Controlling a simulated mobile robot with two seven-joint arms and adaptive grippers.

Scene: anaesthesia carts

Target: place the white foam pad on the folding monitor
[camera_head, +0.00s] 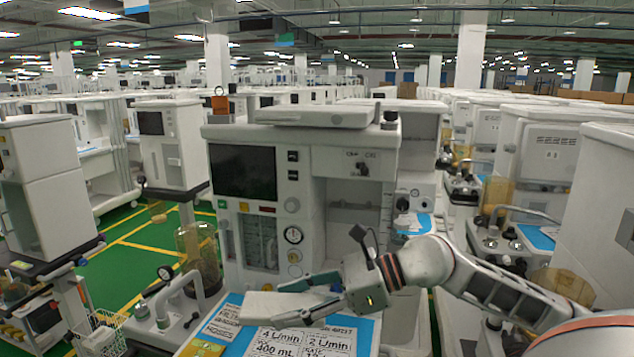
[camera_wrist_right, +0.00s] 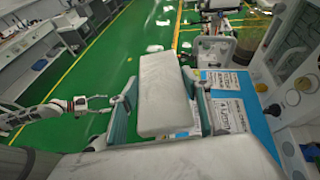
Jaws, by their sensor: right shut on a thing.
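My right gripper (camera_head: 287,300) is shut on the white foam pad (camera_head: 262,308), held flat just above the blue mat in the head view. In the right wrist view the pad (camera_wrist_right: 163,88) lies between the two teal fingers, its far part sticking out past the tips. A flat white unit that looks like the folding monitor (camera_head: 318,114) lies on top of the anaesthesia cart, above and behind the gripper. My left gripper (camera_wrist_right: 98,104) shows small at the left of the right wrist view, empty, its fingers apart. It is not visible in the head view.
The anaesthesia cart (camera_head: 245,170) stands directly ahead, with a dark screen and gauges. A blue mat (camera_head: 370,330) with printed sheets lies on its work surface. A glass canister (camera_head: 200,255) stands left. Green floor (camera_head: 125,265) is open there; other carts stand right.

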